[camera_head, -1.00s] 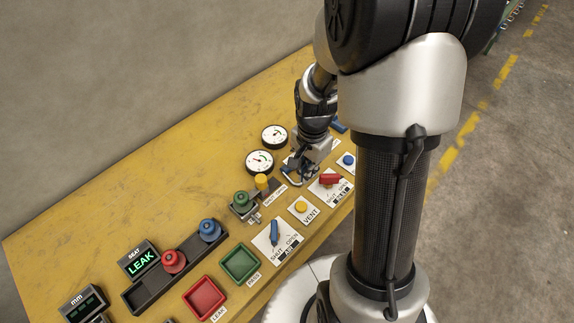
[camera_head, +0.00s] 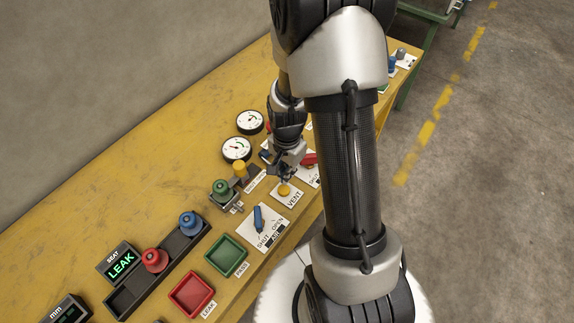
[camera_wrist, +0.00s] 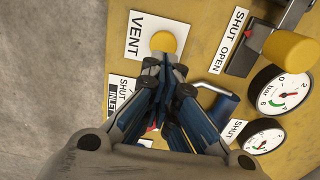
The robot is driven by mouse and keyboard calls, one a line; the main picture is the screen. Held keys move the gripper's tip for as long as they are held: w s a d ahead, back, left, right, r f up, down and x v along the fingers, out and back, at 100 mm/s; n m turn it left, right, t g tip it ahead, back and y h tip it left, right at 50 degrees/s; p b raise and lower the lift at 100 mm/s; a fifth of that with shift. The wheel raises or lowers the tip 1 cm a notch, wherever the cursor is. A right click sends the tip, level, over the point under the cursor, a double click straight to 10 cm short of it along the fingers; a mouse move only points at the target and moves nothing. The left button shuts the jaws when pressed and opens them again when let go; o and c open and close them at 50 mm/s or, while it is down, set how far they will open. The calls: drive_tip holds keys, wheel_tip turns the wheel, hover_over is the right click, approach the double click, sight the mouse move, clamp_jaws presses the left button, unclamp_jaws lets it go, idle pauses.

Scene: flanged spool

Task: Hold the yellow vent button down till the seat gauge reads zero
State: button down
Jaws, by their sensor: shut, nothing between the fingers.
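The yellow vent button (camera_head: 284,190) sits on a white VENT plate near the bench's front edge. It also shows in the wrist view (camera_wrist: 163,42). My gripper (camera_head: 283,177) is shut and empty, pointing down, with its fingertips at the button's near side in the wrist view (camera_wrist: 166,66). I cannot tell whether the tips touch the button or whether it is pressed. Two round white dial gauges, one nearer (camera_head: 236,149) and one farther (camera_head: 250,122), stand behind the gripper. They also show at the right of the wrist view (camera_wrist: 278,91). Their exact readings are too small to tell.
A green-topped fixture (camera_head: 220,190) and a yellow knob (camera_head: 240,168) stand left of the button. A blue AIR lever (camera_head: 258,218) is in front; a red lever (camera_head: 308,160) lies close right. A SEAT display (camera_head: 120,264) reads LEAK. Green (camera_head: 244,257) and red (camera_head: 209,300) trays lie nearer.

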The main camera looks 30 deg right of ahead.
sight(288, 187)
drive_tip(key=shift+f+b, duration=0.7)
drive_tip(key=shift+f, duration=1.4)
wheel_tip(288, 187, down, 2)
drive_tip(key=shift+f+b, duration=0.1)
drive_tip(key=shift+b, duration=0.6)
drive_tip(key=shift+s, duration=0.15)
drive_tip(key=shift+s+a+f, duration=0.1)
wheel_tip(288, 187, up, 15)
drive_tip(key=p, duration=0.6)
drive_tip(key=shift+w+f+p, duration=0.2)
drive_tip(key=shift+w+p, duration=0.15)
drive_tip(key=shift+p, duration=0.05)
